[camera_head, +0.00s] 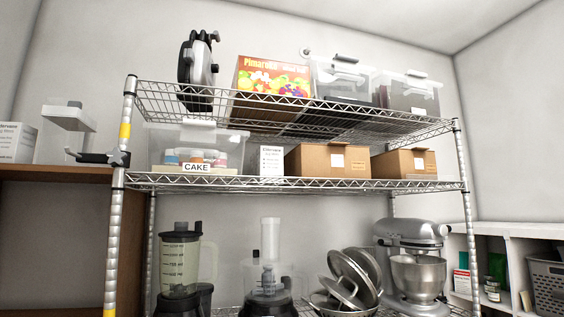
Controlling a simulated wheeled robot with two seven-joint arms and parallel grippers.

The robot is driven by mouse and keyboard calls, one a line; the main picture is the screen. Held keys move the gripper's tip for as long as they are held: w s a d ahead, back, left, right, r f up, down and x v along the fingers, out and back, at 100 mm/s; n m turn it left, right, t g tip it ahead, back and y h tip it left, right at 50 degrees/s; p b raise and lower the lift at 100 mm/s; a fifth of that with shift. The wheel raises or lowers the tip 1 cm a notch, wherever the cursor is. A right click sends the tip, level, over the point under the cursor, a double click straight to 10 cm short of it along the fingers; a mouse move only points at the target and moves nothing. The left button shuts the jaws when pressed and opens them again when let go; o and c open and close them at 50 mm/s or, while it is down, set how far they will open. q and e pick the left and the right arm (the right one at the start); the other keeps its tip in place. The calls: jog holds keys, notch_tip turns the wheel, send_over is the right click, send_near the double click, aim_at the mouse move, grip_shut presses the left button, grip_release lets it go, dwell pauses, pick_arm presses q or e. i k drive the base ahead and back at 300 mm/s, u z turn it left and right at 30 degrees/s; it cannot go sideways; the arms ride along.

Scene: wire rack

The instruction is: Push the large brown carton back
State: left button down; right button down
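The large brown carton (316,160) stands on the middle wire shelf (250,183), right of centre. It is closed, with a white label on its front face. Its front is near the front edge of the shelf. A smaller brown carton (404,163) stands to its right with a narrow gap between them. A small white printed box (271,160) stands close to its left side. Neither of my grippers shows in the head view.
A clear bin marked CAKE (196,150) stands left on the same shelf. The top shelf holds a colourful fruit box (272,77), a waffle-maker-like appliance (198,70) and clear bins (410,92). A dark handle-like part (98,157) sits by the left post (115,220).

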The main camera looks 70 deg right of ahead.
aim_at(306, 160)
jog(key=i, duration=1.25)
jog(key=z, duration=1.6)
